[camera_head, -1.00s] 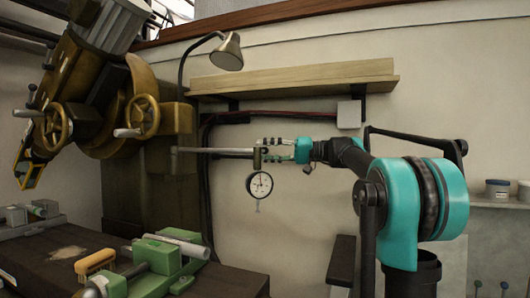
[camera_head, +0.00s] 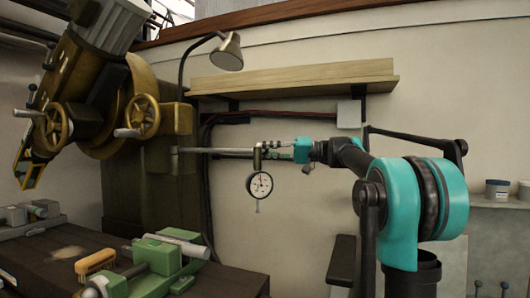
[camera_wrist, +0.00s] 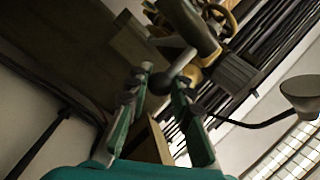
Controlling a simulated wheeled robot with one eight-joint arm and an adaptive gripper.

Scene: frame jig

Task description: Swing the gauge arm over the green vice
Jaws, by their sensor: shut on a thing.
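The gauge arm (camera_head: 218,151) is a grey bar reaching right from the machine's column. A round white dial gauge (camera_head: 259,185) hangs upright at its outer end. My gripper (camera_head: 278,153) is at that end, just right of the gauge's mount. The gauge appears right of the vice in the picture.
The dark bench (camera_head: 235,281) carries a brush (camera_head: 95,262) and a grey vice (camera_head: 35,220) at left. A lamp (camera_head: 228,52) and a wooden shelf (camera_head: 290,78) are above the bar. The brown machine (camera_head: 100,105) is at upper left.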

